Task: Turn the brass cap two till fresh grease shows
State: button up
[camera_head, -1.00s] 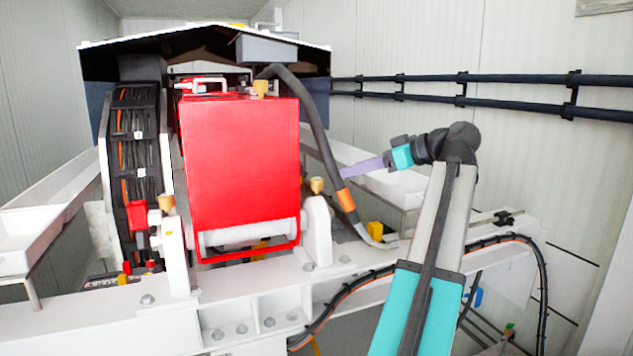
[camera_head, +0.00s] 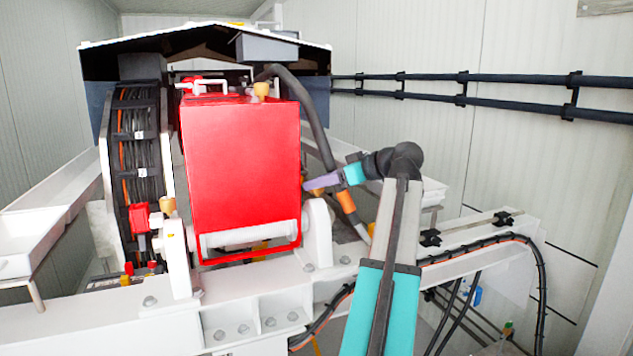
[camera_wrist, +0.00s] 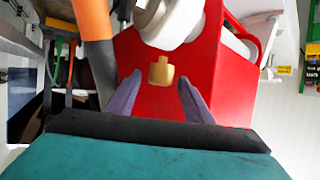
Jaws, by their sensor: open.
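Two brass caps show in the head view: one at the top of the red guard (camera_head: 261,89) and one on the left bearing (camera_head: 167,204). A third brass cap, by the right bearing, is hidden there behind my gripper (camera_head: 312,183). In the wrist view a brass cap (camera_wrist: 161,72) stands straight ahead, between and beyond my two purple fingertips. My gripper is open, with no visible contact with that cap. No number can be read on any cap, and no grease is visible.
The red guard (camera_head: 240,170) stands directly left of my gripper. A dark hose with an orange band (camera_head: 346,201) runs close beside my gripper and shows in the wrist view at upper left. The right white bearing (camera_head: 318,235) is below.

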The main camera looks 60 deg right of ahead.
jog(key=shift+x, duration=0.8)
jog(key=c, duration=0.9)
jog(key=shift+a, duration=0.2)
jog(key=shift+c, duration=0.7)
jog(key=shift+d+f, duration=0.1)
jog(key=shift+d, duration=0.05)
